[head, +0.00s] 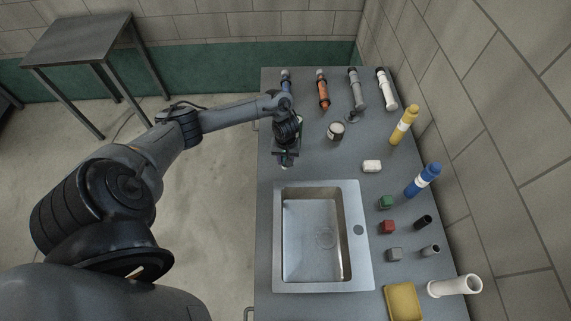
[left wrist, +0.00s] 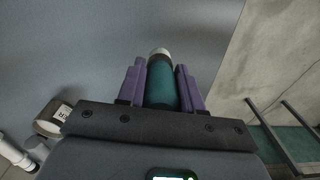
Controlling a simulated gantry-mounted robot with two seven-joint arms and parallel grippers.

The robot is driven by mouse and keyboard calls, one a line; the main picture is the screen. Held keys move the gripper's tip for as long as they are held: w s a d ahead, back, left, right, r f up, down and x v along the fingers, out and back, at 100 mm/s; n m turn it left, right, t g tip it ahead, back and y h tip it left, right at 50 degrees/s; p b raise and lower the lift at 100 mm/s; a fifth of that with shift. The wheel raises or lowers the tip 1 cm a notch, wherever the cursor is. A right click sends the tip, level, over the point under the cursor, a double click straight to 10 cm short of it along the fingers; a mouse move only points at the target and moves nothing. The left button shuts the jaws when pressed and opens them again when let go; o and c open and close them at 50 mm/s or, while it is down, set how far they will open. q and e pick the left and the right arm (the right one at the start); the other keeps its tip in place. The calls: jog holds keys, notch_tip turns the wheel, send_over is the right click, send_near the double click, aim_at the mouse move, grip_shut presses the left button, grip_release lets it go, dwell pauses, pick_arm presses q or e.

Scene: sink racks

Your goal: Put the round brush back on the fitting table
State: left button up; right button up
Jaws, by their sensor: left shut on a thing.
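My left gripper (head: 285,160) is over the counter, just beyond the far edge of the sink. In the left wrist view its purple fingers (left wrist: 161,88) are shut on a dark teal cylinder (left wrist: 161,82) with a pale end. I cannot tell from its visible part whether this is the round brush; my gripper hides most of it. A small dark round item (head: 359,118) lies beyond the sink; its kind is unclear. A separate grey table (head: 75,40) stands at the far left; I cannot tell whether it is the fitting table. My right gripper is not in view.
The grey counter (head: 305,172) holds the steel sink (head: 365,270), a labelled jar (head: 336,131), a white block (head: 372,166), coloured blocks and several tubes.

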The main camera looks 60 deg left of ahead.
pick_arm(q)
notch_tip(320, 180, down, 3)
jog(key=shift+r+b, duration=0.1)
jog(key=shift+b, duration=0.2)
jog(key=shift+f, duration=0.4)
jog(key=o, duration=1)
jog(key=shift+f, duration=0.15)
jog(key=shift+o, duration=0.2)
notch_tip(320, 180, up, 12)
jog(key=p, duration=0.3)
jog(key=shift+a+f, duration=0.1)
jog(key=shift+f, duration=0.15)
jog(key=shift+r, duration=0.4)
